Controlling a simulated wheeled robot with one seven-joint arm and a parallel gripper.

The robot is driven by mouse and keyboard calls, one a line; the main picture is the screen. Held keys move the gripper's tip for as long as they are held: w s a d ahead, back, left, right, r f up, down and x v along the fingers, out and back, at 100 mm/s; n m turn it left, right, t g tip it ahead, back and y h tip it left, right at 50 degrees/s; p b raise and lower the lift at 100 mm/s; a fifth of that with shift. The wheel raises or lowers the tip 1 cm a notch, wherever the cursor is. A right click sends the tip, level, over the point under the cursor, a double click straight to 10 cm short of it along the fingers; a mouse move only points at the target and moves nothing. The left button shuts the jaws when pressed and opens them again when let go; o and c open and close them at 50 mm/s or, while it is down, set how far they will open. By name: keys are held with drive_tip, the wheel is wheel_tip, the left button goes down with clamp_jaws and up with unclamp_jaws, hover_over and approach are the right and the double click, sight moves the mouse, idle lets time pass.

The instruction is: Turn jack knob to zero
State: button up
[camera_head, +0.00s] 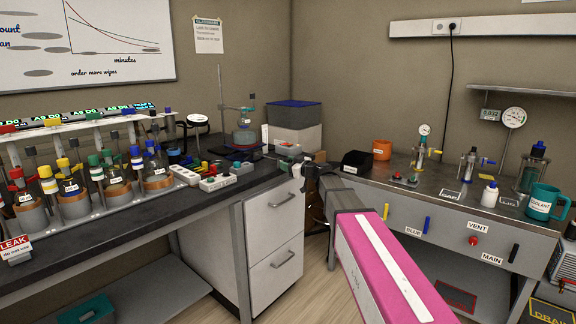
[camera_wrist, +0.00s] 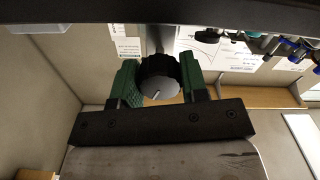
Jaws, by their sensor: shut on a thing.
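The knob (camera_wrist: 160,80) is black and ribbed with a grey front face in the wrist view. A short pale line on its face points toward the lower left. A grey shaft runs up behind the knob. In the head view my gripper (camera_head: 312,178) is at the end of my pink arm, beside the right end of the left bench. The knob cannot be made out there, and I see no readable scale or zero mark around it.
The left bench (camera_head: 190,205) carries a rack of capped flasks (camera_head: 75,200), a power strip (camera_head: 187,176) and a stand with a flask (camera_head: 244,138). White drawers (camera_head: 275,245) stand below. The right bench (camera_head: 440,195) holds gauges, a teal mug (camera_head: 543,202) and labelled handles.

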drive_tip(key=shift+f+n, duration=0.1)
drive_tip(key=shift+n, duration=1.9)
drive_tip(key=o, duration=0.9)
drive_tip(key=v, duration=1.1)
